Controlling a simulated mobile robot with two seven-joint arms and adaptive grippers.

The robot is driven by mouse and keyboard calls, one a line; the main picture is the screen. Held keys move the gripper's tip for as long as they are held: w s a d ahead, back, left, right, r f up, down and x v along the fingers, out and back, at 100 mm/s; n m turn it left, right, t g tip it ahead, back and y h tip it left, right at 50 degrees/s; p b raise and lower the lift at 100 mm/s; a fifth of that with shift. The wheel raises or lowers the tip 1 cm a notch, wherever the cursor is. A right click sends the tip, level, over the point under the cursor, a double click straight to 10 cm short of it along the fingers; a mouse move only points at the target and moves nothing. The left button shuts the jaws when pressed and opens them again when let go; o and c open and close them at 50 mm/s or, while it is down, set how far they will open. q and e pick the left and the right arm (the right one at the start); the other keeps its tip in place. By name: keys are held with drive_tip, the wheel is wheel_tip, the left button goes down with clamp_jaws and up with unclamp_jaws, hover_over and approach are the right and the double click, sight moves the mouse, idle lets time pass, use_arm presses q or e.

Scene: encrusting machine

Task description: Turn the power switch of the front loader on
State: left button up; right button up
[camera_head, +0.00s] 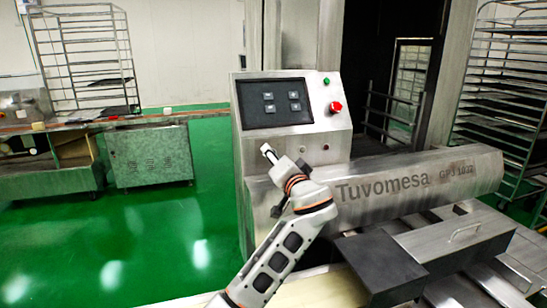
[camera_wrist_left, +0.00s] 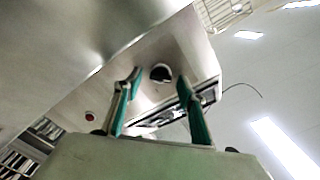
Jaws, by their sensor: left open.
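The front loader is the steel machine (camera_head: 300,145) marked "Tuvomesa", with a sloped control box at its left end. In the left wrist view, a round black knob (camera_wrist_left: 160,73), which looks like the power switch, sits on a bare metal face. My left gripper (camera_wrist_left: 160,78) is open, with its teal fingertips on either side of the knob in that picture. I cannot tell whether they touch it. In the head view my left arm reaches up to the control box, and the fingers are hard to make out. My right gripper is out of view.
The control box carries a dark screen (camera_head: 274,103), a green button (camera_head: 326,81) and a red emergency button (camera_head: 336,107). A steel cover (camera_head: 390,190) extends right from it. A tray rack (camera_head: 503,95) stands at right. Green floor (camera_head: 165,240) lies clear at left.

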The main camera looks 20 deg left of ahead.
use_arm(q)
drive_tip(key=c, duration=1.1)
